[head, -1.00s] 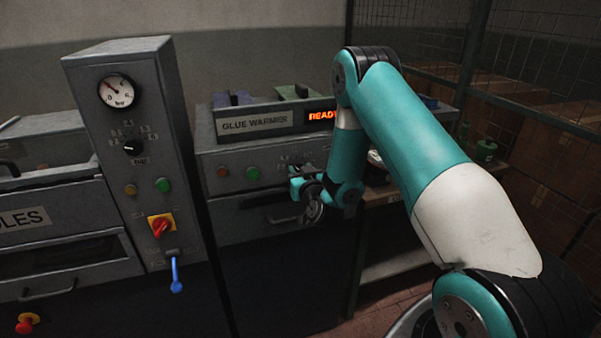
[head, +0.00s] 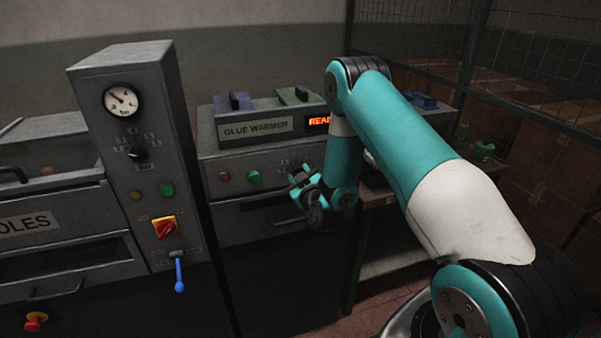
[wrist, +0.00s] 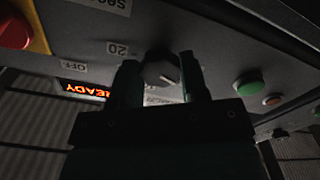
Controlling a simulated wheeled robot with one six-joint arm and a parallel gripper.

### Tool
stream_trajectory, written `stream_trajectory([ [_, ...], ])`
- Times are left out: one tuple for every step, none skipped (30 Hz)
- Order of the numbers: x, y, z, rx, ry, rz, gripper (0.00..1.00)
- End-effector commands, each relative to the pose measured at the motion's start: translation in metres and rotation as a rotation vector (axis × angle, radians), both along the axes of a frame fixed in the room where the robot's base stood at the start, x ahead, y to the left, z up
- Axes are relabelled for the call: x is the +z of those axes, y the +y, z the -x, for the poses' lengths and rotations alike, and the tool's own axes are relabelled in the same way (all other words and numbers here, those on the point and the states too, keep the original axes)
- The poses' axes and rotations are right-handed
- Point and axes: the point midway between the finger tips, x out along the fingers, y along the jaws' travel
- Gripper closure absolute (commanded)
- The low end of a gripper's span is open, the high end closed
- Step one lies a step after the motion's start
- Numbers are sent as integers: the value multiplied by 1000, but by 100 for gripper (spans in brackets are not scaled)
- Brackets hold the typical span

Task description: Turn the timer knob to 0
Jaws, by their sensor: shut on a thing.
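My gripper (head: 301,182) is at the front panel of the glue warmer (head: 290,155). In the wrist view, upside down to the panel, my gripper (wrist: 158,84) has one finger on each side of a round dark knob (wrist: 160,66) and is shut on it. A small light mark shows on the knob's face. A "20" label and an "OFF" label lie to its left in that view. Another label at the top edge is partly cut off. The fingers and gripper body hide other markings. In the head view the gripper hides this knob.
A green button (wrist: 247,88) and an orange one lie to the right in the wrist view; a red knob on yellow (wrist: 14,30) is at the left. The lit READY display (head: 319,121) is above the panel. The grey control column (head: 150,110) with gauge and blue lever stands left.

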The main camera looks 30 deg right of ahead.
Motion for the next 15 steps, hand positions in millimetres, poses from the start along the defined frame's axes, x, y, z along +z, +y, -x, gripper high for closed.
stream_trajectory([
  [1, 1, 0, 0, 10, 28, 83],
  [1, 0, 0, 0, 15, 48, 83],
  [1, 0, 0, 0, 21, 70, 83],
  [1, 0, 0, 0, 26, 85, 83],
  [1, 0, 0, 1, 29, 100, 83],
  [1, 0, 0, 1, 34, 118, 83],
  [1, 0, 0, 0, 37, 130, 83],
  [1, 0, 0, 0, 41, 142, 83],
  [1, 0, 0, 0, 44, 155, 83],
  [0, 0, 0, 0, 47, 163, 83],
  [0, 0, 0, 0, 49, 172, 83],
  [0, 0, 0, 0, 52, 180, 83],
  [0, 0, 1, 0, 53, 185, 83],
  [0, 0, 1, 0, 54, 189, 83],
  [0, 0, 1, 0, 56, 194, 83],
])
